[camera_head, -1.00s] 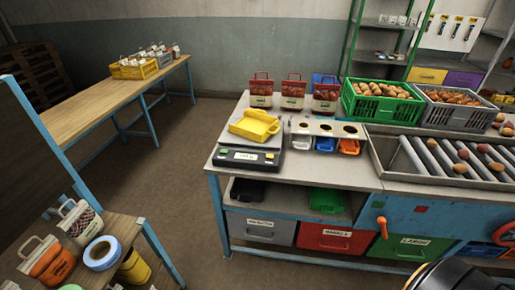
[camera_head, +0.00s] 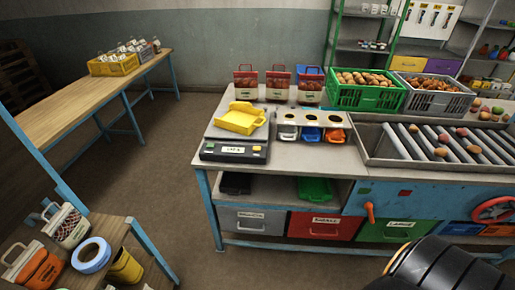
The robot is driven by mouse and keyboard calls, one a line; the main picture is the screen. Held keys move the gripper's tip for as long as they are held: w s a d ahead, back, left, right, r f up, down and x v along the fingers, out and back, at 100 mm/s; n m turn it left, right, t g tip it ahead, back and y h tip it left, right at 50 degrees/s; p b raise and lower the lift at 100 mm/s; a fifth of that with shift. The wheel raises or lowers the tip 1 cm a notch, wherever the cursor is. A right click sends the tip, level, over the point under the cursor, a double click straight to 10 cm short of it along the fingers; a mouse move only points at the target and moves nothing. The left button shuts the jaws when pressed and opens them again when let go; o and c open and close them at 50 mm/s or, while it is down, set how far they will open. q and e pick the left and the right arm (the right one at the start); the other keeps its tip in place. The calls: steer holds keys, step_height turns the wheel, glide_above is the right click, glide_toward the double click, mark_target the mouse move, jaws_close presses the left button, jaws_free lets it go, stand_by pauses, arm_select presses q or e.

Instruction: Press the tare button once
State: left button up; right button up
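A dark scale (camera_head: 234,149) stands at the left front corner of the workbench. Its front panel has a lit white display (camera_head: 233,150), a green button (camera_head: 210,147) left of it, and a yellow button (camera_head: 257,149) right of it. I cannot read which button is the tare button. A yellow scoop-like tray (camera_head: 241,118) rests on the scale's pan. Neither gripper is in view. A black rounded part of my own arm shows at the bottom right, well away from the scale.
Red bags (camera_head: 277,84) stand behind the scale. A holder with coloured bins (camera_head: 310,133) is just right of it. A green crate (camera_head: 367,97) and a roller conveyor (camera_head: 432,147) lie farther right.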

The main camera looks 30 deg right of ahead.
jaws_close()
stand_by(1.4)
